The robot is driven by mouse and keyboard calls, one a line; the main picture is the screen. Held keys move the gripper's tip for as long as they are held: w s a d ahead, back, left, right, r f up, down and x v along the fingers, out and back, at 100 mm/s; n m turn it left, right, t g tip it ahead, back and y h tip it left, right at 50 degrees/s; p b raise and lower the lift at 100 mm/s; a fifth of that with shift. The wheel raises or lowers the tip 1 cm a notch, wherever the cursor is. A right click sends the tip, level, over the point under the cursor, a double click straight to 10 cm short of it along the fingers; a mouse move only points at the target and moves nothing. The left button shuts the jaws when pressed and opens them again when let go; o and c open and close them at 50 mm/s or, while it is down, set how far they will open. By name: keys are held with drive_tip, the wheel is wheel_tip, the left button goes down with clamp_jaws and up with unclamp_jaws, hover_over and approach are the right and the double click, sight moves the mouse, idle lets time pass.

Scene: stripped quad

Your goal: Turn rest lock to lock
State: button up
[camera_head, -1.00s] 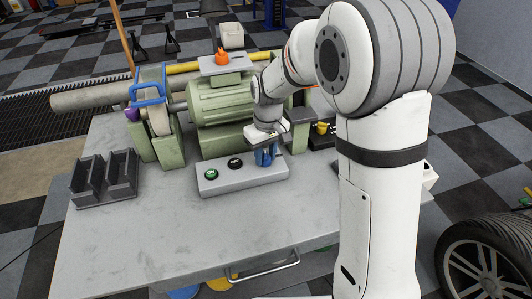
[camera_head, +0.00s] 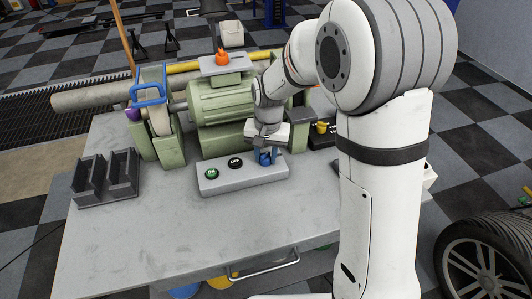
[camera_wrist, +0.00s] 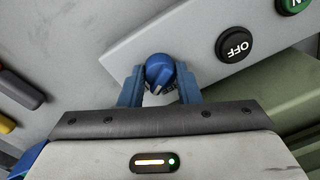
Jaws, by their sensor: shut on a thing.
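A blue knob (camera_wrist: 160,70) with a pale pointer mark sits at one end of the grey control box (camera_head: 225,181). In the wrist view, the pointer is at the knob's lower edge, toward my gripper, and small lettering beside it is partly hidden. My gripper (camera_wrist: 159,82) has its blue fingers on either side of the knob and is shut on it. In the head view, my gripper (camera_head: 266,157) is at the box's right end and mostly hides the knob (camera_head: 265,159).
A green ON button (camera_head: 212,174) and a black OFF button (camera_head: 235,162) share the box. The green machine (camera_head: 222,100) stands behind. A black tray (camera_head: 104,181) is at left, and a yellow knob (camera_head: 322,127) at right. The front tabletop is clear.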

sight(267, 154)
idle(0.5)
drive_tip(key=o, duration=1)
wheel_tip(267, 154, up, 8)
drive_tip(key=shift+d+f, duration=0.1)
drive_tip(key=shift+d, duration=0.05)
drive_tip(key=shift+s+d+r+p, duration=0.2)
drive_tip(key=shift+d+r+p, duration=0.05)
drive_tip(key=shift+p, duration=0.1)
drive_tip(key=s+d+r+p, duration=0.1)
drive_tip(key=s+d+r, duration=0.1)
drive_tip(key=s+d, duration=0.2)
drive_tip(key=s+d+r+n+t+p, duration=0.1)
drive_tip(key=s+d+r, duration=0.1)
drive_tip(key=s+d, duration=0.3)
drive_tip(key=s+d+r+t+p, duration=0.1)
drive_tip(key=s+d, duration=0.3)
drive_tip(key=s, duration=0.6)
drive_tip(key=shift+s+d+r+n+h, duration=0.15)
drive_tip(key=shift+s+r+n, duration=0.05)
drive_tip(key=shift+r, duration=0.2)
drive_tip(key=shift+s+d+r+n+h, duration=0.15)
drive_tip(key=shift+r+n, duration=0.05)
drive_tip(key=shift+r, duration=0.2)
